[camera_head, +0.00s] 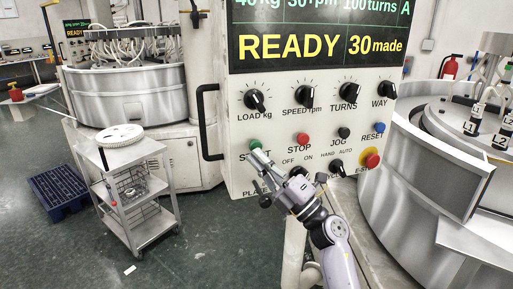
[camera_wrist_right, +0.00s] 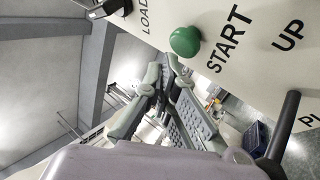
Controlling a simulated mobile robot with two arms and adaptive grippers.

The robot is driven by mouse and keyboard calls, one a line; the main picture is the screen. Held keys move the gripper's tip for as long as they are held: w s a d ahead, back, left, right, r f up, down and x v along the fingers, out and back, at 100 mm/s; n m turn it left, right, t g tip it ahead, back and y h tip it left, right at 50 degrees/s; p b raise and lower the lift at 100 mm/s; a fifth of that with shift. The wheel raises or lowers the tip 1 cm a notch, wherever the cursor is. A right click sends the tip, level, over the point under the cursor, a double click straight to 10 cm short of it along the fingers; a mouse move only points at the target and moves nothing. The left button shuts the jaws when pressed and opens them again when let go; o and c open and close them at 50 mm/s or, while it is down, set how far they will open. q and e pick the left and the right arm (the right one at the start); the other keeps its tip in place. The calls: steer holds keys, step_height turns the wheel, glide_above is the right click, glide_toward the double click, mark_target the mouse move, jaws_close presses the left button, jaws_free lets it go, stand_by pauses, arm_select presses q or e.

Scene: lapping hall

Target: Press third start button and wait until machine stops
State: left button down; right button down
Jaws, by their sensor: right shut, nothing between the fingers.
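The control panel (camera_head: 270,175) fills the middle of the head view, and its display (camera_head: 318,45) reads READY and 30 made. The green START button (camera_head: 255,145) sits at the panel's lower left, partly beside my fingertips. It shows whole in the wrist view (camera_wrist_right: 185,41), next to the word START. My right gripper (camera_head: 260,157) is shut and empty, its fingertips just below the button. In the wrist view the fingertips (camera_wrist_right: 166,66) are close to the button; I cannot tell whether they touch it. My left gripper is not in view.
A red STOP button (camera_head: 303,139), black knobs and a red E-STOP (camera_head: 372,160) share the panel. A black handle (camera_head: 207,122) juts out at its left edge. A cart (camera_head: 128,185) stands left, and a round machine (camera_head: 430,200) stands right.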

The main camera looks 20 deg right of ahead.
steer(key=shift+w, duration=0.15)
stand_by(0.3)
steer(key=shift+w, duration=0.3)
steer(key=shift+w+b, duration=0.3)
steer(key=shift+w, duration=0.1)
stand_by(0.7)
steer(key=shift+s+p, duration=0.4)
steer(key=shift+s, duration=0.45)
steer(key=shift+s+p, duration=0.4)
steer(key=shift+s, duration=0.25)
steer(key=s+p, duration=0.1)
steer(key=s, duration=0.2)
steer(key=shift+s+d, duration=0.15)
steer(key=shift+s, duration=0.2)
